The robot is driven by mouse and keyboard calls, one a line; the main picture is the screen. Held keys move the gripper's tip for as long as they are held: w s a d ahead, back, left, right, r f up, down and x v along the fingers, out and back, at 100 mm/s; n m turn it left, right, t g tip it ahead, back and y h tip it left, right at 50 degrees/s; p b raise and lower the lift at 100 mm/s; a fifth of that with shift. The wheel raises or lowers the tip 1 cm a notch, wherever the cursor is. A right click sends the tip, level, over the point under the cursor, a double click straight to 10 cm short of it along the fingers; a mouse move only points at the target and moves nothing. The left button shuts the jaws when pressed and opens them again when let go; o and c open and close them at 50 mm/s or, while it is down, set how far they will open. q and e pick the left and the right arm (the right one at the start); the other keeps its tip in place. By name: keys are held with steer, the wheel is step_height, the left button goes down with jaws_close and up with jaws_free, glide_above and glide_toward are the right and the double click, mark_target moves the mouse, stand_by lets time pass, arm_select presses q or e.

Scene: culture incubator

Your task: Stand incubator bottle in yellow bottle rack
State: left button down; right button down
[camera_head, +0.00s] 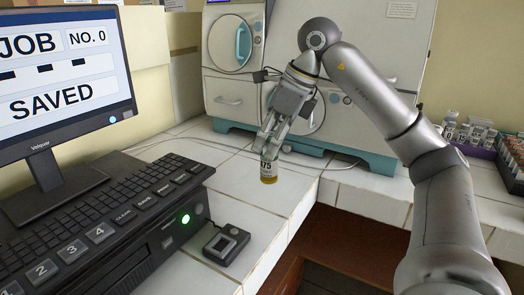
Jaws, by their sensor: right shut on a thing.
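A small bottle (268,172) with a white label reading "175" and a yellow-amber lower part is held upright in my right gripper (271,143). The gripper points down and its fingers are shut around the bottle's upper part, hiding its top. The bottle is at the white tiled counter in front of the incubator (232,88); I cannot tell whether its base touches the tiles. No yellow bottle rack can be made out. My left gripper is not in view.
A monitor (60,80) reading "JOB NO. 0 SAVED" and a black keyboard console (100,215) fill the left. A small dark device (226,244) sits at the counter's front edge. Racks of vials stand at right, one purple (476,150). Tiles around the bottle are clear.

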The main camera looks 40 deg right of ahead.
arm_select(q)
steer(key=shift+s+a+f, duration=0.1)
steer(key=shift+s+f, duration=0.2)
arm_select(e)
steer(key=s+a+r, duration=0.2)
steer(key=s+r, duration=0.2)
steer(key=s, duration=0.4)
steer(key=shift+s+a, duration=0.35)
steer(key=shift+s, duration=0.05)
